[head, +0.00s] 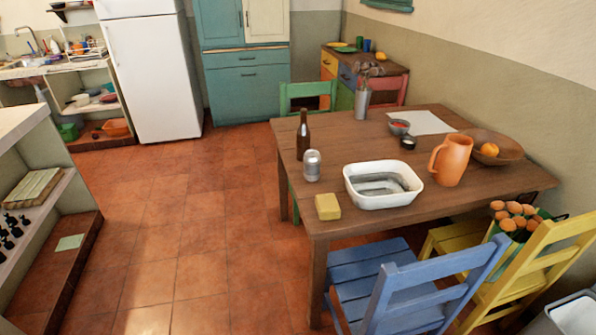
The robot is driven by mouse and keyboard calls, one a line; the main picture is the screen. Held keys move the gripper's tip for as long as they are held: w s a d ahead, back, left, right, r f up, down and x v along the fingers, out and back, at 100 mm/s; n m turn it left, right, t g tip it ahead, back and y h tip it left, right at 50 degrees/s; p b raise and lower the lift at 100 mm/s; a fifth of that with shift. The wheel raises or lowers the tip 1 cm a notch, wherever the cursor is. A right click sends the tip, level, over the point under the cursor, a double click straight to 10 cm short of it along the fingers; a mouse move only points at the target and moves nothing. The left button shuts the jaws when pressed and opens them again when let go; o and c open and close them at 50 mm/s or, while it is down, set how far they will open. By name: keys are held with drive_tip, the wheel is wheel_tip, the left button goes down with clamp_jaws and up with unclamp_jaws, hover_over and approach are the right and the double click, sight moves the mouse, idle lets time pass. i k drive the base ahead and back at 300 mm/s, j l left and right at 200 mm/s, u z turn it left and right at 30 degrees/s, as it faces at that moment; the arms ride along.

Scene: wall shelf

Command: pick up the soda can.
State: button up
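A silver-grey can (312,165), which looks like the soda can, stands upright on the wooden table (345,147) near its left edge. A dark brown bottle (303,134) stands just behind it and slightly left. A white basin (383,186) sits to its right, a small gap away. A yellow block (328,206) lies in front of it, near the table's front left corner. My gripper does not show in the head view.
An orange pitcher (450,161), a wooden bowl (492,147) and small bowls stand farther right on the table. A blue chair (410,290) and a yellow chair (530,262) stand at its near side. The tiled floor (180,230) left of the table is clear.

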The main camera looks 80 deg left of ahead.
sight(312, 158)
drive_tip(key=k+u, duration=0.1)
drive_tip(key=u, duration=0.25)
drive_tip(key=k+u, duration=0.15)
drive_tip(key=u, duration=0.2)
drive_tip(key=k+j+u, duration=0.1)
drive_tip(key=u, duration=0.25)
drive_tip(key=j+u, duration=0.1)
drive_tip(key=u, duration=0.35)
drive_tip(key=i+j+u, duration=0.1)
drive_tip(key=u, duration=0.35)
drive_tip(key=i+u, duration=0.1)
drive_tip(key=u, duration=0.4)
drive_tip(key=j, duration=0.25)
drive_tip(key=i+j, duration=0.1)
drive_tip(key=j, duration=0.15)
drive_tip(key=i+j+z, duration=0.1)
drive_tip(key=i+j, duration=0.25)
drive_tip(key=i+j+z, duration=0.1)
drive_tip(key=i+j, duration=0.2)
drive_tip(key=j, duration=0.15)
drive_tip(key=i, duration=0.3)
drive_tip(key=j+z, duration=0.05)
